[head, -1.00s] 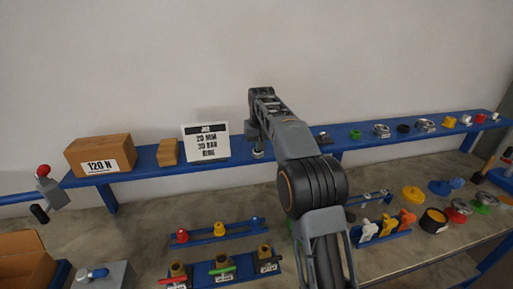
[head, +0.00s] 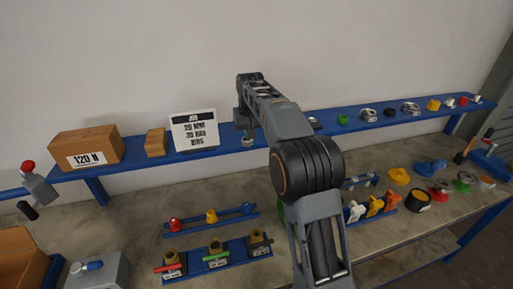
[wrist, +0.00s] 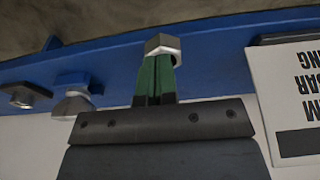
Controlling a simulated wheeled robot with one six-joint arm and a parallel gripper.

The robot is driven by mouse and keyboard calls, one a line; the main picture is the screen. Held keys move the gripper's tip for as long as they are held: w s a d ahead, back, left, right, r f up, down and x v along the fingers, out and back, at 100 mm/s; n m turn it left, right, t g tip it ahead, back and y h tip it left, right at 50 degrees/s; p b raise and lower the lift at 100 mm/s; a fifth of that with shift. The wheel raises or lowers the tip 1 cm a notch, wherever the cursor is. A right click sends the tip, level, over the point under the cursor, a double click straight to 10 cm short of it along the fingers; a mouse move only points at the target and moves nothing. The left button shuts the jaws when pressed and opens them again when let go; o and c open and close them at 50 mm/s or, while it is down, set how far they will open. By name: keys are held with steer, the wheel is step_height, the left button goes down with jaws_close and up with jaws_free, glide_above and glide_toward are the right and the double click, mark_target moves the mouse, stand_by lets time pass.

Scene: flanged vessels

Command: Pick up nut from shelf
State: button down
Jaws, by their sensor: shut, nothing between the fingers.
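A silver hex nut (wrist: 162,44) shows in the wrist view right at the tips of my gripper (wrist: 157,72). The green fingers are together, with no gap visible, and reach toward the blue shelf (wrist: 215,55). Whether the tips touch the nut cannot be told. In the head view a small metal piece (head: 247,141) shows just below my gripper (head: 244,128), by the shelf's front edge. The wrist view also shows a bolt-like hex piece (wrist: 72,100) and a dark-edged nut-like piece (wrist: 20,97) to the left along the shelf.
A white sign (head: 194,132), a wooden block (head: 156,142) and a labelled box (head: 88,150) stand left of my gripper on the shelf. Rings and caps line its right part. Coloured-handled valves (head: 215,255) stand on the bench below.

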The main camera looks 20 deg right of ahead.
steer(key=s+b, duration=0.4)
steer(key=s, duration=0.5)
steer(key=shift+s, duration=0.3)
steer(key=c, duration=1.8)
jaws_free()
steer(key=shift+s, duration=0.3)
steer(key=o, duration=0.3)
steer(key=r+p, duration=0.3)
steer(key=shift+w+a+r, duration=0.15)
steer(key=shift+w+r, duration=0.05)
steer(key=shift+w, duration=0.2)
steer(key=o, duration=0.5)
steer(key=w+r+t+p, duration=0.1)
steer(key=w+r, duration=0.1)
steer(key=w+r+t+p, duration=0.1)
steer(key=w+r, duration=0.1)
steer(key=r, duration=0.1)
steer(key=shift+w+a+r+p, duration=0.1)
steer(key=shift+w+r+p, duration=0.25)
steer(key=shift+w+p, duration=0.05)
steer(key=shift+c, duration=0.2)
steer(key=o, duration=0.5)
steer(key=w+x, duration=0.1)
steer(key=x, duration=0.5)
steer(key=shift+t+p, duration=0.3)
steer(key=shift+p+x, duration=1.2)
steer(key=shift+x, duration=2.15)
